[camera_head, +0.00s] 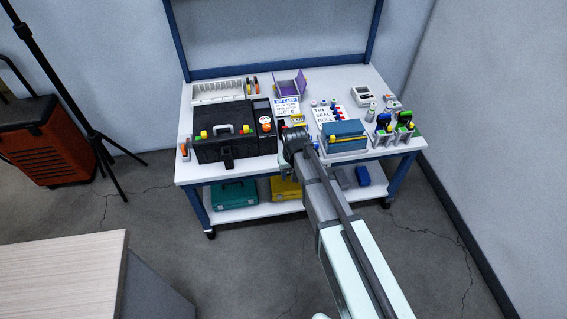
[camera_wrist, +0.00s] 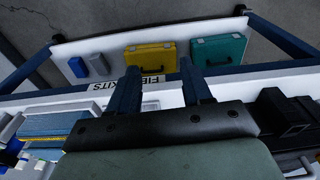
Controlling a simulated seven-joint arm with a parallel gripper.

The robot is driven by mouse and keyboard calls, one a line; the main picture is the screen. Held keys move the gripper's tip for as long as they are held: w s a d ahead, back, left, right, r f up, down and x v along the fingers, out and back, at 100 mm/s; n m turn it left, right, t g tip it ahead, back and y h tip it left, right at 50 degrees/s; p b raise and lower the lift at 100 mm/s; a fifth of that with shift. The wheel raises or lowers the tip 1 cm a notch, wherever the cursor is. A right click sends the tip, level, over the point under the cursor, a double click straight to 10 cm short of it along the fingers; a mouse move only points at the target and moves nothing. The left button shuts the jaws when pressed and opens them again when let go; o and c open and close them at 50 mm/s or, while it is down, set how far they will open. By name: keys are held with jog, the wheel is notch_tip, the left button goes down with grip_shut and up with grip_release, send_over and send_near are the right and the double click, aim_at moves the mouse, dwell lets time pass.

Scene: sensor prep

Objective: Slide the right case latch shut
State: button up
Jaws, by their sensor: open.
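The black case (camera_head: 225,148) stands shut at the left front of the bench, with a grey handle on its front face. Small coloured pieces flank the handle: a yellow one (camera_head: 203,134) on the left and a yellow-and-red one (camera_head: 246,129) on the right. They are too small to tell whether either latch is open or shut. My gripper (camera_head: 288,176) is right of the case at the bench's front edge. In the wrist view, its two dark fingers (camera_wrist: 162,88) are apart with nothing held, over the white edge. Part of the black case (camera_wrist: 287,113) shows at right.
A blue box (camera_head: 344,135) and bottle holders (camera_head: 405,128) stand to the right on the bench (camera_head: 262,164). Signs and a purple bin (camera_head: 290,84) are behind. A teal case (camera_head: 234,195) and a yellow case (camera_head: 285,189) lie on the lower shelf.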

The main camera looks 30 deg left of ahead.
jog(key=shift+s+d+f, duration=0.1)
jog(key=shift+d+f, duration=0.5)
jog(key=shift+d, duration=0.3)
jog(key=shift+s+d+f, duration=0.1)
jog(key=shift+d+f, duration=0.5)
jog(key=shift+d, duration=0.3)
notch_tip(320, 180, up, 23)
send_over(246, 127)
jog(key=shift+m+g+h, duration=0.3)
jog(key=shift+h, duration=0.1)
notch_tip(246, 127, down, 14)
jog(key=shift+r, duration=0.2)
jog(key=shift+c, duration=0.4)
